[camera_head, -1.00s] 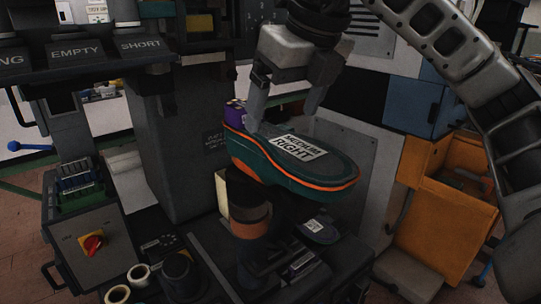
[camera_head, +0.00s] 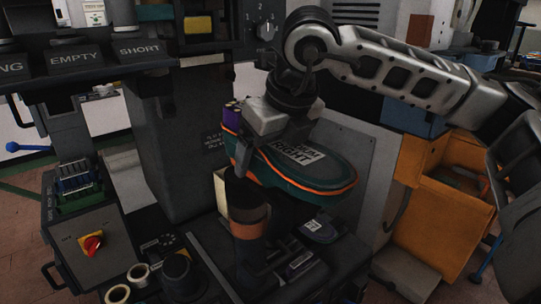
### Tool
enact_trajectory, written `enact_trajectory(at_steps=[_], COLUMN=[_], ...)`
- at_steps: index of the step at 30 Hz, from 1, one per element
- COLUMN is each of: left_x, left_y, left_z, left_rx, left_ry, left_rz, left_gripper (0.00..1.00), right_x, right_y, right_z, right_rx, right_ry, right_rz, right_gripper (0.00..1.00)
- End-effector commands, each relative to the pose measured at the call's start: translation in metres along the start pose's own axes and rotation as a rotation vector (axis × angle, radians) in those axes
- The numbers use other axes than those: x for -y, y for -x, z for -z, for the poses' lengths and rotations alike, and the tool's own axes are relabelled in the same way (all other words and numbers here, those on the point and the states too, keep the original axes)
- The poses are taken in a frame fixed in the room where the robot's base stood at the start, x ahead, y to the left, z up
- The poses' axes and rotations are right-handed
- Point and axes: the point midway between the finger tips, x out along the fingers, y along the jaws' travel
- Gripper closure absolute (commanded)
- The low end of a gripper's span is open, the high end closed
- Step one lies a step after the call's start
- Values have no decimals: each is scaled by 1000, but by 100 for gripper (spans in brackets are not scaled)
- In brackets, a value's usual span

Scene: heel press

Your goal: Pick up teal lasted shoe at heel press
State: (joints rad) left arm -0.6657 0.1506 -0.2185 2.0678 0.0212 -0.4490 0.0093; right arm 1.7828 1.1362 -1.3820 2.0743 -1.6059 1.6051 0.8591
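The teal lasted shoe (camera_head: 300,170) has orange trim and a purple heel part. It sits sole up on a dark and brown post (camera_head: 248,215) in the middle of the view. A white label reading RIGHT (camera_head: 301,154) lies on its sole. My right gripper (camera_head: 250,155) is over the heel end, pointing down. One finger shows along the near side of the shoe. The other finger is hidden, so I cannot tell whether the gripper has closed on the shoe. My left gripper is not in view.
The press column (camera_head: 165,140) stands close on the left, below bins labelled EMPTY (camera_head: 77,53) and SHORT (camera_head: 140,49). A control box with a red knob (camera_head: 92,243) is at the lower left. An orange cabinet (camera_head: 435,220) stands at the right.

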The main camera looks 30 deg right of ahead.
Motion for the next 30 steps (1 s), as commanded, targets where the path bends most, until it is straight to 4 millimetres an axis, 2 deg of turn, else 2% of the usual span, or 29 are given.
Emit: enact_trajectory(at_steps=[1,6,7,20,26,30], left_x=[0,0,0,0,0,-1], left_y=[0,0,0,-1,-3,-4], left_z=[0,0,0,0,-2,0], left_rx=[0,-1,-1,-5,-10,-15], left_ry=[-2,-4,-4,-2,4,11], left_rz=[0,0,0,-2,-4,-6], left_gripper=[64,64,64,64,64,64], right_x=[0,0,0,-1,-1,-2], right_y=[0,0,0,10,28,51], right_z=[0,0,0,-5,-13,-7], right_rx=[0,0,0,9,10,10], right_ry=[0,0,0,-1,1,1], right_rz=[0,0,0,-2,-2,-2], right_gripper=[30,77,84,84,84,84])
